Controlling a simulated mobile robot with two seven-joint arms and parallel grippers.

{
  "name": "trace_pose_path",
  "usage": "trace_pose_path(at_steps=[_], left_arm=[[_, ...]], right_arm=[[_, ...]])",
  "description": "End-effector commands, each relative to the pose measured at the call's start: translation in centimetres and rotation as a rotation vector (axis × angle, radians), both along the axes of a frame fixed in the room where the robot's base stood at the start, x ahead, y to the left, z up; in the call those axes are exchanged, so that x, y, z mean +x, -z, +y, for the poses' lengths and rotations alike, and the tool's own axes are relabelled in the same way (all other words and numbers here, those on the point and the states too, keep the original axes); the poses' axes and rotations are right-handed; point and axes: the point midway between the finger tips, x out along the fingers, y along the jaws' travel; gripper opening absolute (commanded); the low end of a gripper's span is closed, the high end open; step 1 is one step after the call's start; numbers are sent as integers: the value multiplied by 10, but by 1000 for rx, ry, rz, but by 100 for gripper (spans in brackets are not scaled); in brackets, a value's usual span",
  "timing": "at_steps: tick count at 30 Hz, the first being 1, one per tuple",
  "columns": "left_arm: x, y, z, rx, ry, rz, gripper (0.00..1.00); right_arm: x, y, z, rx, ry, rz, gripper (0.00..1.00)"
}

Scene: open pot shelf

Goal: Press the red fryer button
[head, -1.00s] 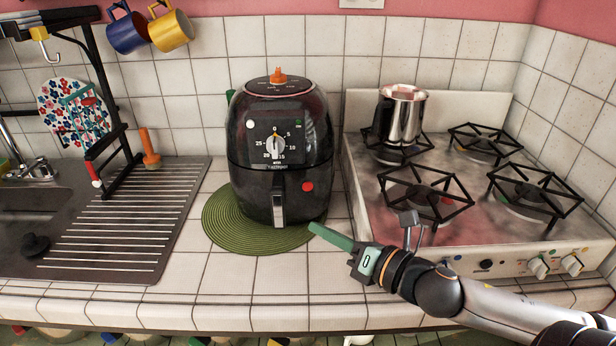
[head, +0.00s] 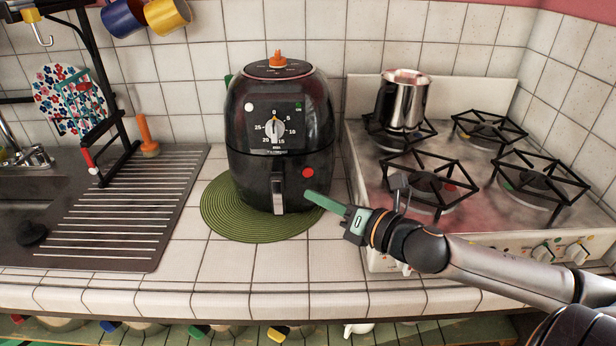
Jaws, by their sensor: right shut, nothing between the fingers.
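The black air fryer (head: 281,140) stands upright on a round green mat (head: 219,213) on the tiled counter. Its red button (head: 308,173) is on the right of the front, beside the handle (head: 278,190). My right gripper (head: 310,195) comes in from the right, shut and empty, its green fingers pointing left. In the picture the fingertips show just below the red button; I cannot tell the exact gap in depth, and no contact is visible. My left gripper is not in view.
A gas stove (head: 450,182) with a metal pot (head: 403,100) stands to the right, close behind my right arm. A sink drainboard (head: 140,215) lies to the left. Mugs (head: 166,15) hang at the upper left. The counter before the fryer is clear.

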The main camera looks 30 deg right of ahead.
Motion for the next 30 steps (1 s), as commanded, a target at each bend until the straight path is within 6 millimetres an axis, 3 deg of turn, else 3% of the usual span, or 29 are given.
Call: trace_pose_path(at_steps=[4, 12, 30], left_arm=[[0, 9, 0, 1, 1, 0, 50], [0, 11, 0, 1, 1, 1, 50], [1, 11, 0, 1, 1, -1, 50]], right_arm=[[19, -1, -9, -4, 2, -5, 0], [37, -1, -16, -2, 2, -3, 0], [41, -1, -18, -1, 1, 0, 0]])
